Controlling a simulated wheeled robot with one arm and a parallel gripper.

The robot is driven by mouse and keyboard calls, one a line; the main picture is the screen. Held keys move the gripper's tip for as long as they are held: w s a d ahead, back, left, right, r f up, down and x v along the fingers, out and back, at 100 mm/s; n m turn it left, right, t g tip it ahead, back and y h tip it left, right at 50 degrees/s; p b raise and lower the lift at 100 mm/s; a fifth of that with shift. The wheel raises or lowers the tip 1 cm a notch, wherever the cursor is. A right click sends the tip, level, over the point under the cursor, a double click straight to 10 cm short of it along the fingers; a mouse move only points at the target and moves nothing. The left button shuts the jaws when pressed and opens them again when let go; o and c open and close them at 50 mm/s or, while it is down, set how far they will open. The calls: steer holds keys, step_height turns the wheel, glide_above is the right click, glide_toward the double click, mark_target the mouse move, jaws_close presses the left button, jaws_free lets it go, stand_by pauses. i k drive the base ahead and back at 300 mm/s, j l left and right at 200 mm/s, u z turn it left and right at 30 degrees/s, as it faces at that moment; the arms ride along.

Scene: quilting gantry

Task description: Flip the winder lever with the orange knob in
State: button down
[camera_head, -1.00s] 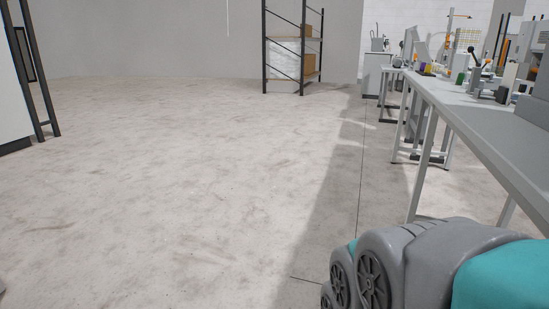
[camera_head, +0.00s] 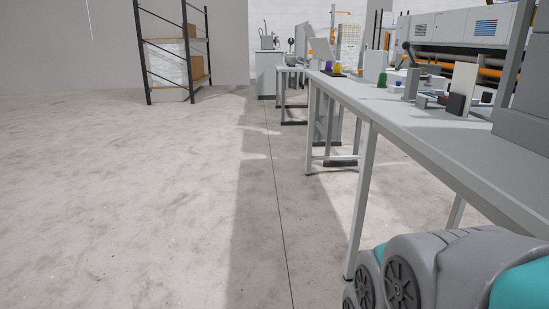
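I cannot make out a winder lever with an orange knob for certain. On the long grey workbench (camera_head: 395,110) at the right stands a small device with a dark-knobbed lever (camera_head: 407,47), tilted up. A small orange patch (camera_head: 402,61) shows beside it, too small to identify. My gripper is not in view; only grey and teal parts of my own arm show at the bottom right, beside the bench's near legs.
Small purple (camera_head: 328,66), yellow (camera_head: 337,68) and green (camera_head: 382,80) items stand on the bench. A large machine (camera_head: 470,30) with orange bars is behind it. A shelf rack (camera_head: 172,45) stands at the back left. The floor (camera_head: 130,200) left of the bench is clear.

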mark_target(404, 57)
steer(key=i, duration=2.15)
steer(key=i+z, duration=0.2)
steer(key=i, duration=0.25)
steer(key=i+j+z, duration=0.15)
steer(key=i, duration=0.25)
steer(key=i+j+z, duration=0.2)
steer(key=i, duration=0.2)
steer(key=i+j+z, duration=0.2)
steer(key=i, duration=0.2)
